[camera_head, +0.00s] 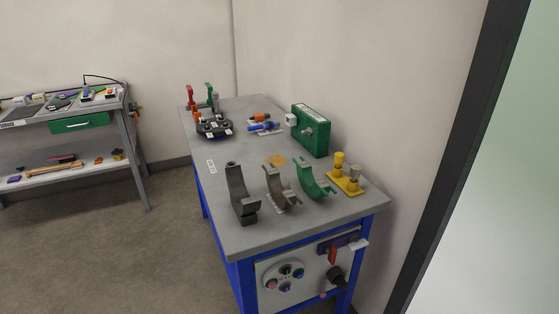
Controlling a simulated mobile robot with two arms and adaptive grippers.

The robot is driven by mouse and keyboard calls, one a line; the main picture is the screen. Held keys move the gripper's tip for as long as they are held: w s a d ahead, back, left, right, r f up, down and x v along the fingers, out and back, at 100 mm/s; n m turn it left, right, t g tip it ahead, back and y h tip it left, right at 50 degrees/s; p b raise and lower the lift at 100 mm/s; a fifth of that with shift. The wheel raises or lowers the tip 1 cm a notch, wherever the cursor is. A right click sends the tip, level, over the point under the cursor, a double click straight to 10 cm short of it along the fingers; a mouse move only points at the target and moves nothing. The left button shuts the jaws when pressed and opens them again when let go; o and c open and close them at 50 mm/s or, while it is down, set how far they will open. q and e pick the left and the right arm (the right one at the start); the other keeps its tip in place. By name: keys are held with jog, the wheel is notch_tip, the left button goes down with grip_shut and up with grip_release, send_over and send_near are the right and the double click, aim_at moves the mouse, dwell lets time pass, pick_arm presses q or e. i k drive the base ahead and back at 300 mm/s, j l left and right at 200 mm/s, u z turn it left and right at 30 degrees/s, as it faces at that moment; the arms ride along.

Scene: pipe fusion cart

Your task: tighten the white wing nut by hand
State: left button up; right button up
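No white wing nut can be made out for certain at this size. A small white block-like part (291,119) sits at the left side of the green box (312,131) on the cart's top. Another white part (358,245) sticks out at the right end of the cart's front panel, beside a red lever (332,255). I cannot tell whether either is the wing nut. Neither of my grippers is in view, and nothing touches these parts.
The blue-framed cart (230,232) has a grey top holding three curved clamps (277,190), a yellow fixture (345,176) and a black round device (214,125). A wall stands close on its right. A workbench (60,110) is at left; the floor (120,255) between is clear.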

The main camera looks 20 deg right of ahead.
aim_at(354, 245)
jog(key=z, duration=1.25)
